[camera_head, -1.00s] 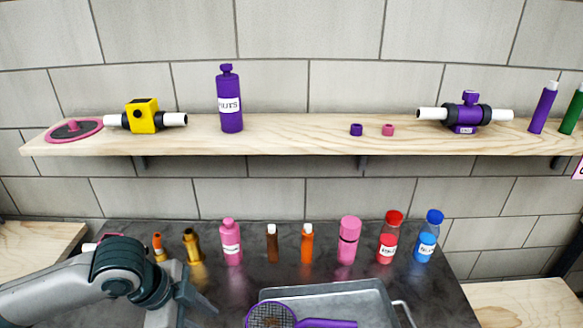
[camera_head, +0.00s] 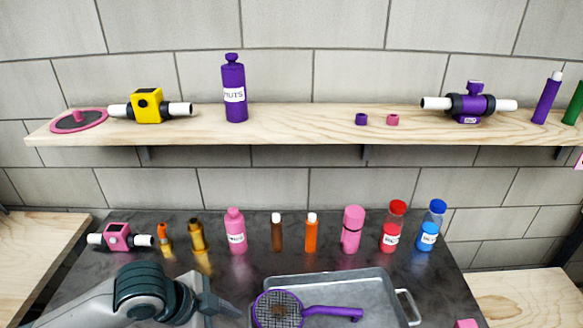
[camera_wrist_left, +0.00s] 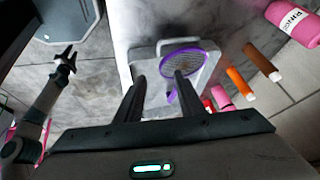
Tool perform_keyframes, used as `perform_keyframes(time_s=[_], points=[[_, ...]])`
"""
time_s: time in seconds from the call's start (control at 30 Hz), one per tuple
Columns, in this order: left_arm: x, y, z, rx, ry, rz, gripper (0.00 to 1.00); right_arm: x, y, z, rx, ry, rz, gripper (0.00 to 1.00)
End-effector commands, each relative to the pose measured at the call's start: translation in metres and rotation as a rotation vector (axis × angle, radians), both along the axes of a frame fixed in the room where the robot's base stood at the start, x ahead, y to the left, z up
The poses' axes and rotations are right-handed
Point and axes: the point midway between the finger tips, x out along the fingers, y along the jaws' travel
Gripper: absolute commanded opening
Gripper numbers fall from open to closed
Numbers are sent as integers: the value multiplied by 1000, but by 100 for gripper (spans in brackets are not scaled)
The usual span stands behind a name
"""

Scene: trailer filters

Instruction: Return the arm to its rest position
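My left arm enters from the bottom left in the head view. Its gripper (camera_head: 218,301) is low over the dark counter, left of the metal tray (camera_head: 393,292). In the left wrist view its two fingers (camera_wrist_left: 160,82) stand apart with nothing between them, so it is open and empty. The strainer also shows beyond the fingers in the wrist view (camera_wrist_left: 184,54). My right gripper (camera_wrist_left: 67,56) shows small at the left of that view, its fingers seeming spread and empty.
A pink valve-like part (camera_head: 118,237), pink bottle (camera_head: 236,232), red-capped bottle (camera_head: 393,228) and blue-capped bottle (camera_head: 431,227) stand along the counter's back with several others. Above is a wooden shelf (camera_head: 300,127) holding a yellow part (camera_head: 148,106) and a purple bottle (camera_head: 234,88).

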Motion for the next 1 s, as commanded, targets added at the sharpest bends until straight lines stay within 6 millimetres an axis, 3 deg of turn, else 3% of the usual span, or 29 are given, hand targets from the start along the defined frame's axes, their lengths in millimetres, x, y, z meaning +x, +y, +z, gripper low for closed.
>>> perform_keyframes(time_s=[0.2, 0.47, 0.67, 1.0], points=[[-13, -24, -22, -89, 2, 122, 35, 0, 0, 0, 0, 0, 1, 31], [-30, -26, -51, -156, 27, 345, 35, -1, 0, 0, 0, 1, 1, 31], [-52, -7, -80, -165, 71, 558, 35, -1, -2, 0, -1, 1, 2, 31], [-116, 52, -132, -80, 167, 924, 35, -1, -4, 0, -5, 1, 3, 31]])
